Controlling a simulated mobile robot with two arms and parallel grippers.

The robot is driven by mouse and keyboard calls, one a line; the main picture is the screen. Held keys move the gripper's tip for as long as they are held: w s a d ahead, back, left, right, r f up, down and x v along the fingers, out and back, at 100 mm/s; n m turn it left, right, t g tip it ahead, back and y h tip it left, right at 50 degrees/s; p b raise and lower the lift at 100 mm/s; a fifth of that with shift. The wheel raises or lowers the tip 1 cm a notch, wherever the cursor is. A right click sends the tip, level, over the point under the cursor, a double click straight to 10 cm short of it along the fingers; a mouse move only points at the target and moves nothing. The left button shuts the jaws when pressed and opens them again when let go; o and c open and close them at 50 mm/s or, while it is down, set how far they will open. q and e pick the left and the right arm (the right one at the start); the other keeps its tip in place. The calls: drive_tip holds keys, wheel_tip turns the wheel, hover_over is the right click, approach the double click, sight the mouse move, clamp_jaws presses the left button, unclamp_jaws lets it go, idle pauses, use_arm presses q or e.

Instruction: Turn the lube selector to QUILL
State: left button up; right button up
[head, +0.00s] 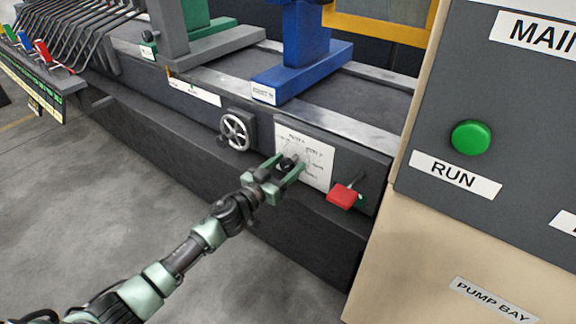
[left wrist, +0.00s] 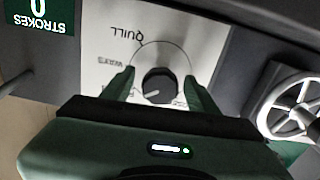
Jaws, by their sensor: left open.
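The lube selector is a round black knob (left wrist: 159,85) on a white label plate (head: 318,172) on the machine's front. In the left wrist view the plate is upside down, with QUILL up and left of the knob and WAYS below QUILL. A pale mark on the knob points to the lower left, away from QUILL, towards lettering partly hidden by my gripper. My left gripper (head: 287,165) is open, its two green fingers on either side of the knob in the left wrist view (left wrist: 160,90). I cannot tell whether they touch it. My right gripper is out of view.
A red-handled lever (head: 342,196) sticks out right of the plate, near a green STROKES counter (left wrist: 40,14). A silver handwheel (head: 236,131) is left of the plate. A cabinet with a green RUN button (head: 471,137) stands at right. Open floor (head: 90,190) lies at left.

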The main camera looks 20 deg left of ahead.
use_arm(q)
drive_tip(key=shift+w+d, duration=0.15)
drive_tip(key=shift+w, duration=0.15)
clamp_jaws()
